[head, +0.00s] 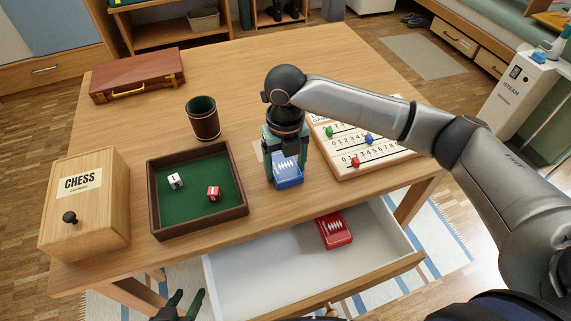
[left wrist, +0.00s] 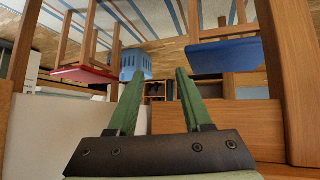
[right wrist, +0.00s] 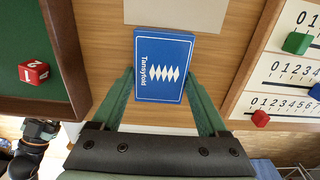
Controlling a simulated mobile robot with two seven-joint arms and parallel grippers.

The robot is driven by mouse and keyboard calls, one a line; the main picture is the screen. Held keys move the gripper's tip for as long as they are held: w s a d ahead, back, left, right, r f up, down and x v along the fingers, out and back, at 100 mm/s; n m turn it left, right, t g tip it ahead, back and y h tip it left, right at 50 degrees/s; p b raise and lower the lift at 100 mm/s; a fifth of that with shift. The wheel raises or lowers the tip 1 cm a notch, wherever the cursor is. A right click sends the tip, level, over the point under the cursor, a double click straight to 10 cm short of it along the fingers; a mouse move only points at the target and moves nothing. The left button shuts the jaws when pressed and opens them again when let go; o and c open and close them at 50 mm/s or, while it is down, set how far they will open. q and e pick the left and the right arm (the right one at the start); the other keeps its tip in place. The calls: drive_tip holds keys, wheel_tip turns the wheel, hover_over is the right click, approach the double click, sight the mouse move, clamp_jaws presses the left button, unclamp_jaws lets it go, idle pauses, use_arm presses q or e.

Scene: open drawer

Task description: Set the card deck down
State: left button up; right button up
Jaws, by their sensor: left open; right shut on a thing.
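A blue card deck (head: 287,172) with a white pattern is between the fingers of my right gripper (head: 286,181), over the table (head: 240,82) right of the dice tray. In the right wrist view the deck (right wrist: 164,66) lies flat side up, with green fingers at both sides. I cannot tell whether it touches the tabletop. A pale rectangle (right wrist: 176,12) on the table lies just beyond the deck. My left gripper (head: 178,304) is open and empty at the lower edge, left of the open drawer (head: 262,277). A red card deck (head: 334,231) lies in the drawer.
A green-lined tray (head: 198,231) holds a white die and a red die. A dark dice cup (head: 203,119), a chess box (head: 84,203) and a brown case (head: 137,76) stand left. A numbered board (head: 362,172) with coloured pieces lies right of the blue deck.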

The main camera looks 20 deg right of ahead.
sight(285, 169)
drive_tip(key=o, duration=1.3)
drive_tip(key=shift+f, duration=0.1)
drive_tip(key=shift+r, duration=0.25)
wheel_tip(285, 169, up, 12)
drive_tip(key=shift+f+p, duration=0.1)
drive_tip(key=shift+p, duration=1.1)
